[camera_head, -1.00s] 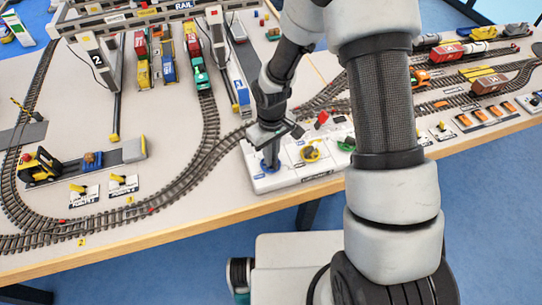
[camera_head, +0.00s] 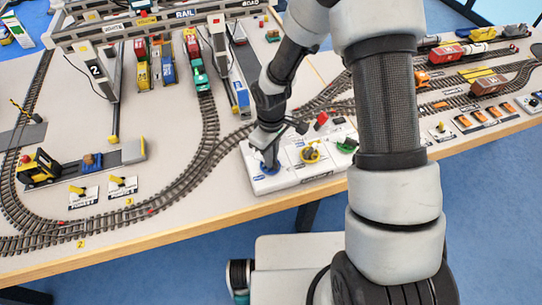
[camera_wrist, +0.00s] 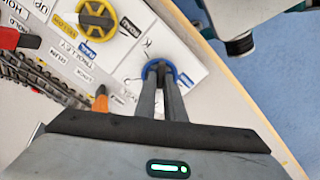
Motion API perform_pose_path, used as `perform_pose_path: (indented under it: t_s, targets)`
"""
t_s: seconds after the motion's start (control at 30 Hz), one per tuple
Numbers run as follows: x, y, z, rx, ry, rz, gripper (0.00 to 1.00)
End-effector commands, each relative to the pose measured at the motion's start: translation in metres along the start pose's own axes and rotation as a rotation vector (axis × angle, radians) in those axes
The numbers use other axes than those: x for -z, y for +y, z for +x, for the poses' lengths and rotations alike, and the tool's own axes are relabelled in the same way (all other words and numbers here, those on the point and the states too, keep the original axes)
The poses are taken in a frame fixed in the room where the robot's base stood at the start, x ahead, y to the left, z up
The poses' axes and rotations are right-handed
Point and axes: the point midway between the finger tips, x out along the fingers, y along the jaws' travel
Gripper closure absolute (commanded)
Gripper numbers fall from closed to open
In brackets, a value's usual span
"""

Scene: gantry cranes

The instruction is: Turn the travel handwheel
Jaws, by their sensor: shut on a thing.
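The control panel (camera_head: 292,179) is a white slab near the table's front edge with a row of coloured handwheels.
A yellow handwheel (camera_head: 310,154) and a green handwheel (camera_head: 347,146) sit beside it on the panel. A red part (camera_head: 322,119) stands behind them. Train track (camera_head: 205,160) runs left of the panel. Gantry cranes (camera_head: 98,70) stand at the back left.

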Motion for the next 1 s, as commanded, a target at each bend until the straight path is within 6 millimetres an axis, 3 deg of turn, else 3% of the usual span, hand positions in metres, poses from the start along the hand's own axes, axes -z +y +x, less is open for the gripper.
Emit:
perform_pose_path:
  t_s: [0.03, 0.13, 0.43, 0.57, 1.0]
  targets:
    - [0.000, 0.000, 0.000, 0.000, 0.000, 0.001, 0.87]
    - [0.000, 0.000, 0.000, 0.000, 0.000, 0.001, 0.72]
    - [0.000, 0.000, -0.001, 0.000, 0.000, 0.001, 0.72]
    - [0.001, 0.001, -0.012, -0.002, 0.002, 0.002, 0.72]
    - [0.001, 0.001, -0.113, -0.004, 0.004, 0.003, 0.72]
